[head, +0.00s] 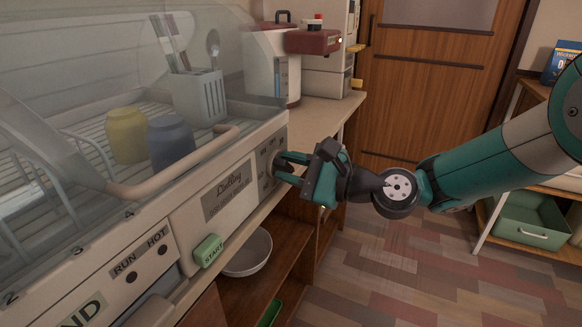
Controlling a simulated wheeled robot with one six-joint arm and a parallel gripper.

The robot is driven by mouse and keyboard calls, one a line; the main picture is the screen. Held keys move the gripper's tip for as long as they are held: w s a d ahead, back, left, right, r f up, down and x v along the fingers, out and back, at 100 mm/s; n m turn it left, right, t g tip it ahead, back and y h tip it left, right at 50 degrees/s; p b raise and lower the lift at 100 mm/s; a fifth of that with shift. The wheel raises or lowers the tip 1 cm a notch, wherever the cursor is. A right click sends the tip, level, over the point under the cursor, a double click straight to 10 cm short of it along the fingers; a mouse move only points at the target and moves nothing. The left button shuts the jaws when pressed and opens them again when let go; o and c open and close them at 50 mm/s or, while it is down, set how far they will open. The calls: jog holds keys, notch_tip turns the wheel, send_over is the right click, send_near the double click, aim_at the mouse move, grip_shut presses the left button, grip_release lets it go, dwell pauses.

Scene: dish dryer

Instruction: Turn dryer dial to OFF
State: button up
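The dish dryer (185,215) is cream-coloured and fills the left side of the head view. Its dial (271,163) is on a small grey panel at the right end of the front, mostly hidden by finger tips. My gripper (283,167) points left at that panel, with its two fingers apart, one above the other, and their tips at the dial. I cannot tell whether the fingers press on the dial or only stand around it. The dial's setting and the panel's lettering are too small and covered to read.
A curved handle (175,170) runs along the clear lid (225,50). A white bowl (250,254) stands on the shelf below. Floor (400,270) in front of the cabinet is clear.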

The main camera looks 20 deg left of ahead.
grip_shut()
